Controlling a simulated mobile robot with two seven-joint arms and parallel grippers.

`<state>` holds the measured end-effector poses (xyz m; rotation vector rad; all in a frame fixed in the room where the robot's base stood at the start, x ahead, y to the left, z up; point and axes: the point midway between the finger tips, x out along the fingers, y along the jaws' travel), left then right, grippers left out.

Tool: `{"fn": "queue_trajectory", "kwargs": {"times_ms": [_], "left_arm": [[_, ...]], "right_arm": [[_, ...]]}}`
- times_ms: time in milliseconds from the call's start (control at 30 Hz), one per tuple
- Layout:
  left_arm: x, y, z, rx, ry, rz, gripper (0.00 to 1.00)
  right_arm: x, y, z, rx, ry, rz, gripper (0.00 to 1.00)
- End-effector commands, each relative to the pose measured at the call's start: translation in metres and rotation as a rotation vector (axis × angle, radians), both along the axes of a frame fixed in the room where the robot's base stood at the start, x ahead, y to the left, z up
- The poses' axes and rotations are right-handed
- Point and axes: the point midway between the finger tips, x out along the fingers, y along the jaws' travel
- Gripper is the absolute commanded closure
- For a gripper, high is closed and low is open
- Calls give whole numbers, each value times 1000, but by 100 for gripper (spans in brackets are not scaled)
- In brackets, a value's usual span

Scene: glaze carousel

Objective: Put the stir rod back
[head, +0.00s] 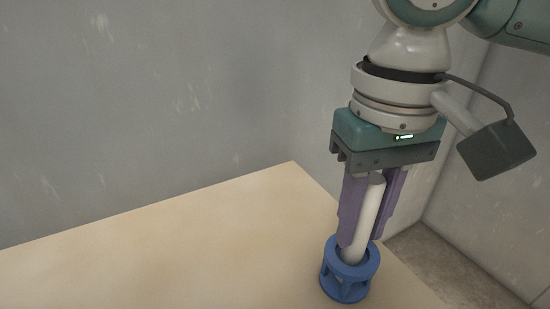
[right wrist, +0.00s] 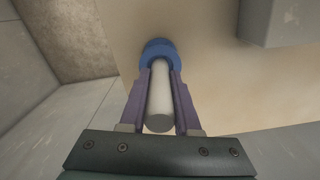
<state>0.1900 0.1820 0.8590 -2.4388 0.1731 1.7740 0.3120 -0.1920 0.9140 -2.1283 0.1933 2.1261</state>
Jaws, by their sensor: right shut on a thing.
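The stir rod (head: 369,215) is a pale grey cylinder. It stands nearly upright, with its lower end inside the blue holder (head: 348,287) at the right end of the table. My right gripper (head: 362,240) is above the holder, its purple fingers shut on the rod. In the right wrist view the rod (right wrist: 159,100) lies between the two fingers (right wrist: 159,80), and its far end meets the blue holder (right wrist: 158,48). The rod's bottom tip is hidden in the holder. My left gripper is in neither view.
The pale wooden table (head: 180,250) is bare to the left of the holder. Its right edge runs close beside the holder, with floor (head: 425,265) beyond. Grey walls (head: 180,100) stand behind and to the right. A grey block-like shape (right wrist: 275,22) shows at the upper right in the wrist view.

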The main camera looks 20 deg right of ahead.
Motion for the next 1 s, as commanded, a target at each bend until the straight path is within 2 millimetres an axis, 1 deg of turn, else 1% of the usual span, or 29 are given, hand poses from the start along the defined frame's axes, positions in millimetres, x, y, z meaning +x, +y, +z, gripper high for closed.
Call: {"fn": "queue_trajectory", "kwargs": {"times_ms": [167,200,433,667,767,867,1000], "left_arm": [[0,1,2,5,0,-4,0],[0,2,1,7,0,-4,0],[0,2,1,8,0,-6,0],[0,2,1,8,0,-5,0],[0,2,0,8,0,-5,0],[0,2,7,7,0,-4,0],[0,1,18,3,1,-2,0]], "right_arm": [[0,0,-2,0,2,0,100],[0,0,-3,0,1,0,66],[0,0,-2,0,1,0,40],[0,0,-2,0,0,0,39],[0,0,3,0,-1,0,39],[0,0,18,2,-1,0,39],[1,0,51,1,-3,0,39]]}}
